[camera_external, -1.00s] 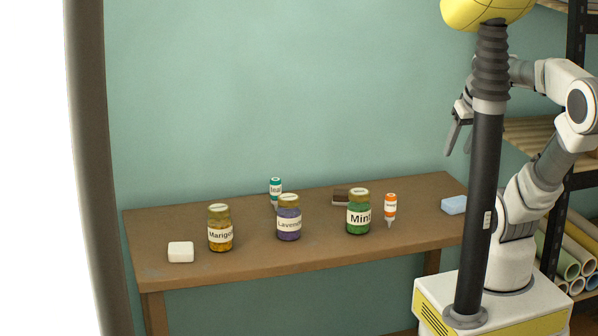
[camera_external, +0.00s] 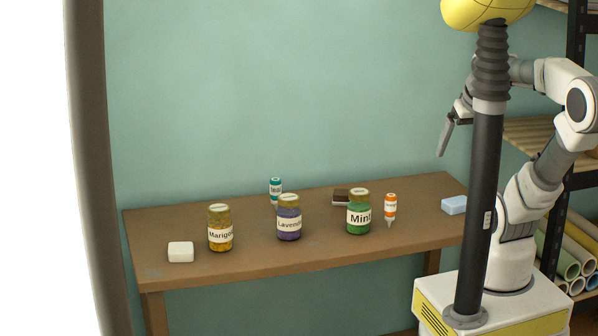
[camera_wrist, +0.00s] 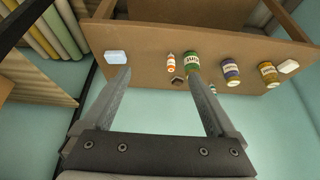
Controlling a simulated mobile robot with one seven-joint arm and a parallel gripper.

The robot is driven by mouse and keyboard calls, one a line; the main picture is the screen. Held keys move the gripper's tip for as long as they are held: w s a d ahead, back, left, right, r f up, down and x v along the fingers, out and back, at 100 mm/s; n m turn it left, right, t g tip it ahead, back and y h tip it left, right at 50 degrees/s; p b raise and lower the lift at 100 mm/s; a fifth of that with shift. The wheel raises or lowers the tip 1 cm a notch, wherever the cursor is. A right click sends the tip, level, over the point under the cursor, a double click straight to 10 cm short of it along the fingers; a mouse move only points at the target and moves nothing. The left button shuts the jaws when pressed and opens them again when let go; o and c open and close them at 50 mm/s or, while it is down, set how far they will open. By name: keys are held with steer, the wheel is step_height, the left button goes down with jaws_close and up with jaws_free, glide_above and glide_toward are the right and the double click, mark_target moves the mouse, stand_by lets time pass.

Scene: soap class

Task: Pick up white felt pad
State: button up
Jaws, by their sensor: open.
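A small white rounded pad (camera_external: 181,252) lies flat near the left end of the wooden table, left of the marigold jar. In the wrist view the white pad (camera_wrist: 288,66) shows at the far right, near the table's edge. I cannot make out its felt texture. My gripper (camera_wrist: 160,76) is open and empty, with its two fingers spread.
The table (camera_external: 300,258) also holds marigold (camera_external: 220,230), lavender (camera_external: 289,218) and mint (camera_external: 358,213) jars, teal (camera_external: 275,189) and orange (camera_external: 390,207) bottles, a dark brown block (camera_external: 341,197) and a light blue block (camera_external: 454,205). Shelving (camera_external: 540,132) stands at right.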

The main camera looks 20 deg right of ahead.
steer(key=w+a+f+m+g+y, duration=0.1)
steer(key=w+f+m+g+y, duration=0.15)
steer(key=w+m, duration=0.55)
steer(key=w+a+f+m+g+y, duration=0.1)
steer(key=w+a+f+m+y, duration=0.2)
steer(key=w, duration=0.9)
steer(key=m+t+y+p, duration=0.1)
steer(key=m+t+y, duration=0.2)
steer(key=m+y, duration=0.55)
glide_toward(342, 190)
steer(key=a+m+h, duration=0.1)
steer(key=w+a, duration=0.1)
steer(key=a, duration=0.1)
steer(key=a+m+h+b, duration=0.1)
steer(key=shift+w+a+f+m+g+h, duration=0.15)
steer(key=shift+a+f+m+g+h, duration=0.15)
steer(key=shift+a+f+m, duration=0.1)
steer(key=shift+r+b+x, duration=0.15)
steer(key=shift+b+x, duration=0.1)
steer(key=shift+x, duration=1.2)
steer(key=shift+r+b+x, duration=0.1)
steer(key=shift+b+x, duration=0.15)
steer(key=shift+x, duration=1.2)
steer(key=shift+w+a, duration=0.1)
steer(key=shift+c, duration=0.3)
